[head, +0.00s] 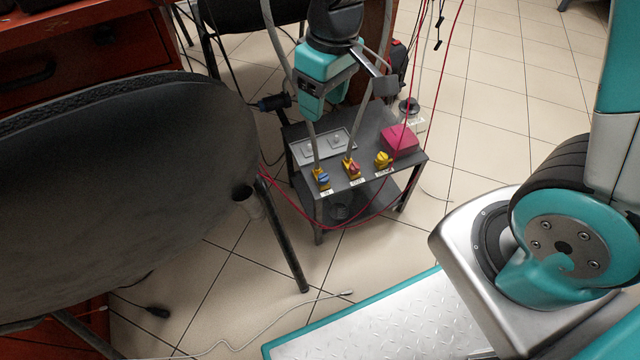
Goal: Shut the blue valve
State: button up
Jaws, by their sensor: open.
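The blue valve (322,179) is the leftmost of three small valves along the front edge of a dark grey stand (366,115). It has a blue handle on a yellow body, with a white label in front and a grey hose rising behind it. Its handle angle is too small to read surely. To its right are a red-handled valve (352,169) with its own hose and a yellow valve (383,160). My gripper (346,96) hangs above the back of the stand, open and apart from the valves. Its fingertips are partly unclear.
A large black chair (120,190) fills the left. Tiled floor is open at right.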

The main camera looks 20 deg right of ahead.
jog(key=h+b, duration=0.1)
jog(key=b, duration=0.1)
send_over(323, 177)
notch_tip(323, 177, down, 10)
notch_tip(323, 177, down, 17)
jog(key=b, duration=0.8)
jog(key=shift+r, duration=0.1)
